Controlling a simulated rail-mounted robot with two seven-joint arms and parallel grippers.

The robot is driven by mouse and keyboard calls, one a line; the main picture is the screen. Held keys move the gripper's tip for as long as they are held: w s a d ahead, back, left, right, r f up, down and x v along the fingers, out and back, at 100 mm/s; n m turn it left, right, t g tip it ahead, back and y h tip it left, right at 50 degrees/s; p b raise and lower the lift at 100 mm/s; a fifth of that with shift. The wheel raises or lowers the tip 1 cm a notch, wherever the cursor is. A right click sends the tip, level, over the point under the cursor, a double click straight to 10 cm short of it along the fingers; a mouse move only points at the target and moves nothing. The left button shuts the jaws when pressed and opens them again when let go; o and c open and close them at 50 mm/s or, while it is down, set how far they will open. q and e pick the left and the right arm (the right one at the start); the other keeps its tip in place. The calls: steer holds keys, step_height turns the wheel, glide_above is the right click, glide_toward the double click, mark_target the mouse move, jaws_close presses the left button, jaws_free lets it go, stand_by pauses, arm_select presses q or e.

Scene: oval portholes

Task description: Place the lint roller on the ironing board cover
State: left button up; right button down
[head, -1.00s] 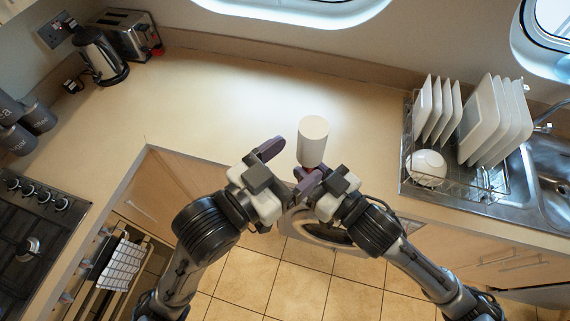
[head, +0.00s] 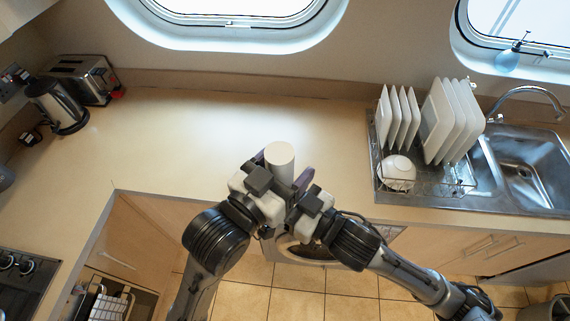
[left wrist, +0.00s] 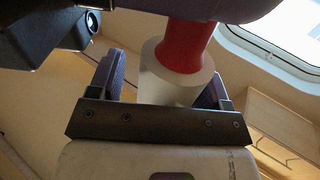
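The lint roller, a white cylinder (head: 280,158) with a red handle, stands roughly upright between my two grippers above the counter's front edge. In the left wrist view its red handle (left wrist: 184,45) and white roll (left wrist: 165,88) show. My right gripper (head: 300,184) is shut on the handle; one purple finger crosses the top of the left wrist view. My left gripper (head: 265,165) is open, its purple fingers on either side of the white roll, with a gap beside one finger. Its contact on the other side is unclear. I cannot make out an ironing board cover.
The counter (head: 190,135) is clear in the middle. A dish rack (head: 425,185) with plates and a bowl stands right, beside the sink (head: 530,165). A kettle (head: 57,105) and toaster (head: 88,78) stand at the back left. A hob (head: 25,270) is at lower left.

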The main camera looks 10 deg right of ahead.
arm_select(q)
steer(key=c, duration=0.8)
steer(key=shift+s, duration=0.1)
steer(key=shift+c, duration=0.5)
arm_select(e)
steer(key=c, duration=1.4)
jaws_free()
arm_select(q)
steer(key=shift+c, duration=0.2)
arm_select(e)
steer(key=o, duration=0.5)
steer(key=shift+o, duration=0.2)
